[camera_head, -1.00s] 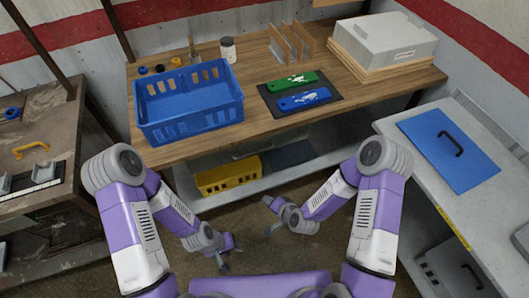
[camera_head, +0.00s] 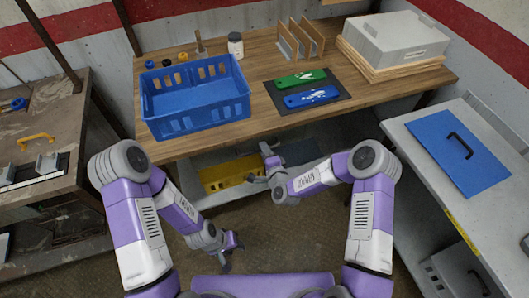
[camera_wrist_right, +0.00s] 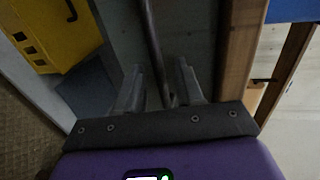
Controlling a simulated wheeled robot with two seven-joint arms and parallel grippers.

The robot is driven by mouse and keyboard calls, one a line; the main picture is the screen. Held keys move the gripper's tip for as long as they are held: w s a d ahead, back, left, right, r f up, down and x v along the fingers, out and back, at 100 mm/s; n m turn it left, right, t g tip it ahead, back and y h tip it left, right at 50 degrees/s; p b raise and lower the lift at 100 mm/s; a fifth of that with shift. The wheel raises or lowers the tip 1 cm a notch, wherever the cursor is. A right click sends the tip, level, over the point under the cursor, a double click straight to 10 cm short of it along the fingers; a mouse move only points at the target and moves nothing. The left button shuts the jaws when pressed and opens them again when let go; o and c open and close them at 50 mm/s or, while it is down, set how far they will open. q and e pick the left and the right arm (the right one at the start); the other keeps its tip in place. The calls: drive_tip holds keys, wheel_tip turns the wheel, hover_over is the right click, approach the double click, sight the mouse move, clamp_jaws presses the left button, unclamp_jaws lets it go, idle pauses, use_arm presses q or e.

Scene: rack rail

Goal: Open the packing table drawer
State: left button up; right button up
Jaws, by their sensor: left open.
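The packing table (camera_head: 215,143) is wooden-topped and stands in the middle of the head view. In the right wrist view, a grey-green panel (camera_wrist_right: 195,28), seemingly the drawer front, lies beside the table's wooden edge (camera_wrist_right: 237,45). A thin metal bar (camera_wrist_right: 151,35), seemingly its handle, runs along the panel. My right gripper (camera_head: 260,161) is at the table's front, under the edge. The right wrist view shows its fingers (camera_wrist_right: 161,85) apart, with the bar between them; contact is unclear. My left gripper (camera_head: 230,258) is open and empty, low in front of the table.
A blue crate (camera_head: 194,120) stands on the tabletop near the front edge. A yellow bin (camera_head: 225,176) is on the lower shelf, near my right gripper. A grey side table (camera_head: 415,132) with a blue panel (camera_head: 455,150) stands right. The floor before the table is clear.

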drive_tip(key=shift+w, duration=0.1)
clamp_jaws()
idle(0.4)
